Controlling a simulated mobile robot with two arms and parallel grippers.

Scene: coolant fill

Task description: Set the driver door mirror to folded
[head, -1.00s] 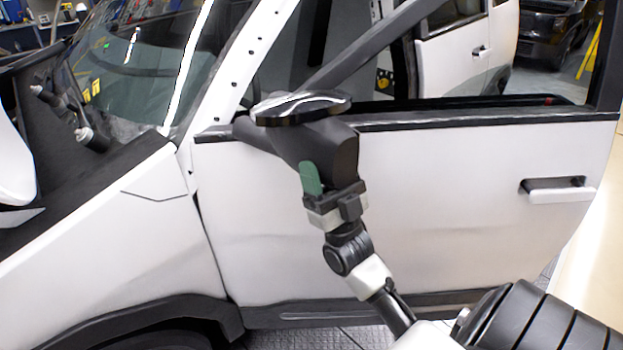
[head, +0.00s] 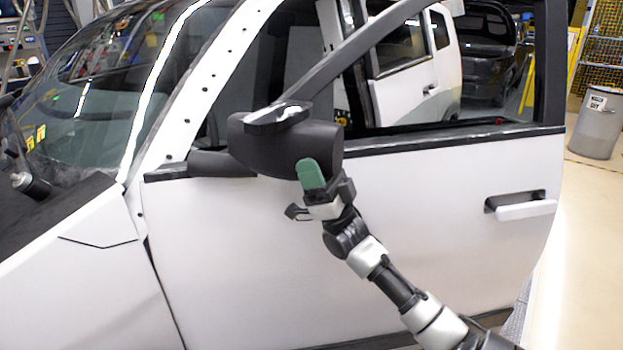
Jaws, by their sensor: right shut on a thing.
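The driver door mirror (head: 262,150) has a dark housing with a shiny cap along its top. It sits at the front lower corner of the window on the white driver door (head: 400,230), and its housing stands out in front of the door. My right gripper (head: 311,175) is at the outer, right-hand part of the mirror, shut on the housing. One green finger pad lies against the near face of the housing; the other finger is hidden. I cannot tell the mirror's exact fold angle. My left gripper is not in view.
The door handle (head: 525,207) is to the right. The sloping window pillar (head: 360,50) rises behind the mirror. The windshield (head: 85,105) is at left. A grey bin (head: 600,122) stands on the floor at far right. Open air lies in front of the door panel.

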